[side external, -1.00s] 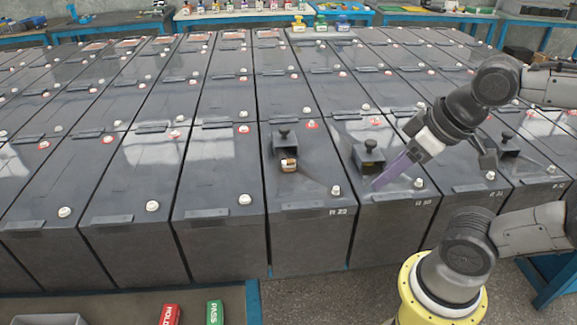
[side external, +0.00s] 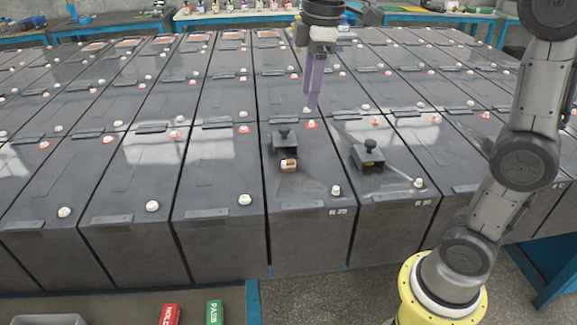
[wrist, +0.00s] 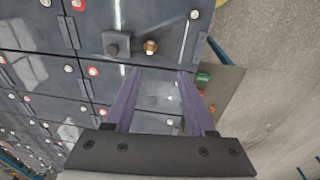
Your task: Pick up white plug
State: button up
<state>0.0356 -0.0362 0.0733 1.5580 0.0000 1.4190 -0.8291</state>
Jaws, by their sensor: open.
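Round white plugs sit on the black batteries in the side external view; one is near the front edge of the battery marked 29 (side external: 336,190), others on neighbours (side external: 245,200) (side external: 418,182). Next to a black knobbed block (side external: 285,143) on that battery is a small brown-and-white plug (side external: 288,165); it also shows in the wrist view (wrist: 150,47). A white plug (wrist: 194,13) shows at the top of the wrist view. My gripper (side external: 311,106) points down above the batteries, behind the block in the picture. Its purple fingers (wrist: 159,73) are apart with nothing between them.
Another black knobbed block (side external: 369,157) stands on the battery to the right. Red HOLD (side external: 170,314) and green PASS (side external: 215,312) blocks lie at the front table beside a grey bin (side external: 50,320). Blue tables (side external: 270,14) with bottles stand behind. Grey floor is open at front right.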

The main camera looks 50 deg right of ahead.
jog(key=g, duration=0.1)
send_over(292, 161)
notch_tip(292, 161, down, 4)
jog(key=f, duration=0.8)
jog(key=shift+w+a+f, duration=0.1)
jog(key=shift+w+f, duration=0.1)
jog(key=shift+f, duration=0.2)
jog(key=shift+s+f, duration=0.15)
jog(key=shift+f, duration=2.9)
grip_shut()
